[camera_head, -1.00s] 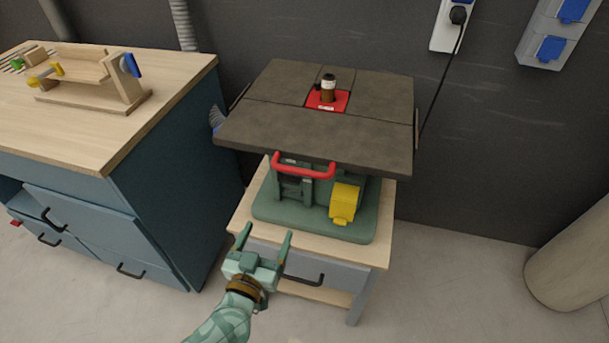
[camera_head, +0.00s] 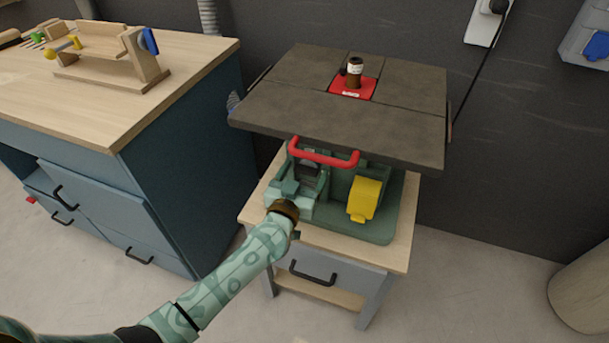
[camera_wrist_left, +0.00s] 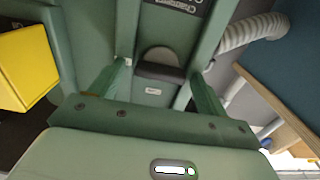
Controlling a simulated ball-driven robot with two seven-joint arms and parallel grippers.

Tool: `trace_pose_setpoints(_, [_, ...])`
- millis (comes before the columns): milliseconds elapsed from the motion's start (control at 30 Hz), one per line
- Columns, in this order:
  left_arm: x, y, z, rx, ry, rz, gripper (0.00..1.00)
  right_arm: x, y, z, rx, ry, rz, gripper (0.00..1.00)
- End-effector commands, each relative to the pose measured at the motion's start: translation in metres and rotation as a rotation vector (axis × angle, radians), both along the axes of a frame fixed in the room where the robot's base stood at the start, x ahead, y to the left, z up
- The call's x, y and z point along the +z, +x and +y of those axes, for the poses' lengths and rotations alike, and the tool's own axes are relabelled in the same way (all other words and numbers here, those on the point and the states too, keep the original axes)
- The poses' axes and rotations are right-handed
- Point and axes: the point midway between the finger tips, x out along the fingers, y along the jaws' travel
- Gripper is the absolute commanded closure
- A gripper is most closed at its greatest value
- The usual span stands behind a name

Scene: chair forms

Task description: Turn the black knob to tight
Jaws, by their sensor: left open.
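The black knob (camera_wrist_left: 160,71) shows in the left wrist view, on the green machine frame between my left gripper's two fingers, with a small white label below it. I cannot tell whether the fingers touch it. My left gripper (camera_wrist_left: 158,78) is open around the knob's sides. In the head view the left gripper (camera_head: 302,178) reaches in under the tabletop edge, and the knob is hard to make out there. The green machine (camera_head: 376,229) stands on a small wooden stand (camera_head: 395,255). My right gripper is not in view.
The dark tabletop (camera_head: 300,110) overhangs the gripper. A red bar handle (camera_head: 325,158) is just above it, and a yellow box (camera_head: 364,199) is to its right. A blue cabinet (camera_head: 195,160) stands at left. A grey hose (camera_wrist_left: 255,30) shows in the wrist view.

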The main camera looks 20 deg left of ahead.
Motion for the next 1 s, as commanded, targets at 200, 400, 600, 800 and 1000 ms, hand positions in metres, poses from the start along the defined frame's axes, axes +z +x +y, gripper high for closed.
trace_pose_setpoints(200, [0.0006,0.002,-0.0002,0.0,0.0,0.0,0.24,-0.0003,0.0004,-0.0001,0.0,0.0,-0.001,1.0])
trace_pose_setpoints(400, [0.0005,0.0018,-0.0002,0.0,0.0,0.0,0.6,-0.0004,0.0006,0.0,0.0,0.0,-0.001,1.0])
trace_pose_setpoints(600, [0.0004,0.0016,-0.0001,0.0,-0.002,0.0,0.68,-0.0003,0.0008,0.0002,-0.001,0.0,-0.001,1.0])
trace_pose_setpoints(800, [0.001,0.0015,0.0,0.0,-0.039,0.001,0.68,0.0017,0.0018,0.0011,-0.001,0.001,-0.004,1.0])
trace_pose_setpoints(1000, [0.002,0.0015,0.0003,-0.001,-0.144,0.005,0.68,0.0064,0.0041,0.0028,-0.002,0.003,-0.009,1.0])
